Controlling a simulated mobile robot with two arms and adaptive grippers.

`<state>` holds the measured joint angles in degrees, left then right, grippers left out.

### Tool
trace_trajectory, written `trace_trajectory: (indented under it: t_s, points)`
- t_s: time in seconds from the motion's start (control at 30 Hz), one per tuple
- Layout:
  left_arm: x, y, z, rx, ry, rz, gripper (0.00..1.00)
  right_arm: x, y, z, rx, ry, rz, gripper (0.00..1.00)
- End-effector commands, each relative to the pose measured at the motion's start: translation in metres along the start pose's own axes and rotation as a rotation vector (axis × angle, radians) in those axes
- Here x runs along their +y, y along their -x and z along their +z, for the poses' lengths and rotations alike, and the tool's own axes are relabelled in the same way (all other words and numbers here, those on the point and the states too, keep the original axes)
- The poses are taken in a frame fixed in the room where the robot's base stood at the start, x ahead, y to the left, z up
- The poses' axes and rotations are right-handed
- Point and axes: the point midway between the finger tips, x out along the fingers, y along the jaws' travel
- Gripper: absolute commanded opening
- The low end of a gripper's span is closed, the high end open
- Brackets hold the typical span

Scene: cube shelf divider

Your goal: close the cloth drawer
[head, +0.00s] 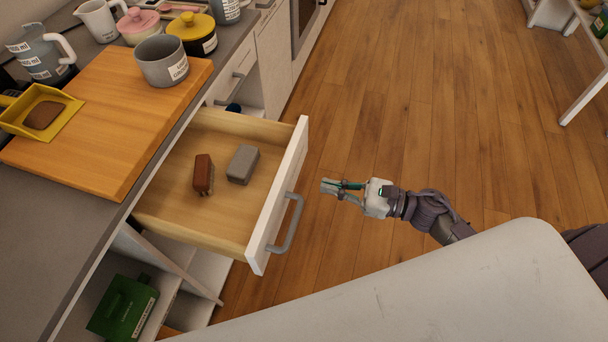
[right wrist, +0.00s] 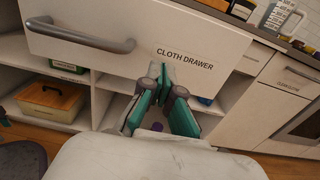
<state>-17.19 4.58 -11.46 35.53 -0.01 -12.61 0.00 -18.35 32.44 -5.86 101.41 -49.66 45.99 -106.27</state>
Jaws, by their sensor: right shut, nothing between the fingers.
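The cloth drawer (head: 222,217) is pulled well out from under the counter in the head view. A brown block-like item (head: 203,174) and a grey one (head: 243,164) lie inside it. Its white front has a grey bar handle (head: 286,223). In the right wrist view the drawer front (right wrist: 221,40) carries the label "CLOTH DRAWER", with the handle (right wrist: 80,38) to the left. My right gripper (head: 325,186) is shut and empty, to the right of the drawer front and apart from it in the head view. It also shows in the right wrist view (right wrist: 160,75). My left gripper is not in view.
Open shelves below hold a green box (head: 124,307). The wooden floor (head: 420,110) beyond the gripper is clear.

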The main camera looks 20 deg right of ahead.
Motion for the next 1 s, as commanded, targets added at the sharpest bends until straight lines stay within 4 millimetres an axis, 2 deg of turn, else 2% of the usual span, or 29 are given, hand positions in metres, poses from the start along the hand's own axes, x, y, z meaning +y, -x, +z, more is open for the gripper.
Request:
trace_trajectory:
  t_s: [0.1, 0.33, 1.0]
  points:
    - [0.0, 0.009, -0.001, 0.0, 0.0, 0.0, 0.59, -0.001, -0.026, 0.004, -0.003, -0.001, 0.0, 0.0]
    - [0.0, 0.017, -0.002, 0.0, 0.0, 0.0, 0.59, -0.001, -0.056, 0.002, -0.002, -0.002, -0.002, 0.0]
    - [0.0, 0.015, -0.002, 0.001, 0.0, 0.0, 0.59, -0.001, -0.071, -0.001, -0.002, -0.001, -0.002, 0.0]
